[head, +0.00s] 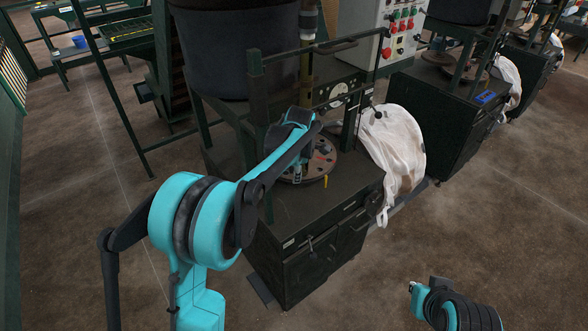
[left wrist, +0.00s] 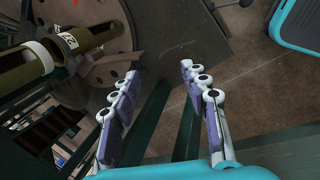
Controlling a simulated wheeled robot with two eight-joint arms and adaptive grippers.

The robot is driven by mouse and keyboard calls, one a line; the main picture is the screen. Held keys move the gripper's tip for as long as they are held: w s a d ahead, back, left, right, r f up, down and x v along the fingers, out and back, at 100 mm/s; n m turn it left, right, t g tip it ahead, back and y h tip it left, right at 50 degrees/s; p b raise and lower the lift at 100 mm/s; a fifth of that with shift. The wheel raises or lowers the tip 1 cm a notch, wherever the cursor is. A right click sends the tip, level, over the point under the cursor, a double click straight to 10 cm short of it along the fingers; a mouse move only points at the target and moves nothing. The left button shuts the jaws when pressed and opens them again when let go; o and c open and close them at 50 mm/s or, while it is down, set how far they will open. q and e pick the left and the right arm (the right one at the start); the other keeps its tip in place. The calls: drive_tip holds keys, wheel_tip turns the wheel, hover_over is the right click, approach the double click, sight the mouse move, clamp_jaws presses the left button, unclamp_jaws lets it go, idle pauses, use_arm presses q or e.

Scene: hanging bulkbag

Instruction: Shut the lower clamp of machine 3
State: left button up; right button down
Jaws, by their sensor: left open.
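The nearest machine has a dark cabinet (head: 318,225), with a round brown plate (head: 318,168) full of holes on its top. Dark rods and a lever with a black ball knob (head: 378,115) stand beside the plate. I cannot tell which part is the lower clamp, nor read a machine number here. My left gripper (head: 298,174) is over the plate's near left side, partly hidden by my arm. In the left wrist view its fingers (left wrist: 158,72) are apart and empty, right of the plate (left wrist: 110,72) and a labelled olive tube (left wrist: 68,42). My right arm's end (head: 425,297) is low at right.
A white bag (head: 395,150) hangs at the machine's right side. Dark green frame posts (head: 258,95) and a large dark drum (head: 235,45) crowd the space above the cabinet. A control box (head: 390,35) stands behind.

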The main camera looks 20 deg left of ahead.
use_arm(q)
drive_tip(key=w, duration=0.1)
drive_tip(key=w+a, duration=0.1)
drive_tip(key=w, duration=0.1)
drive_tip(key=shift+w+a, duration=0.2)
drive_tip(key=shift+a, duration=0.05)
drive_tip(key=shift+b+x, duration=0.45)
drive_tip(key=shift+x, duration=0.3)
drive_tip(key=shift+w+f, duration=0.15)
drive_tip(key=shift+f, duration=0.55)
clamp_jaws()
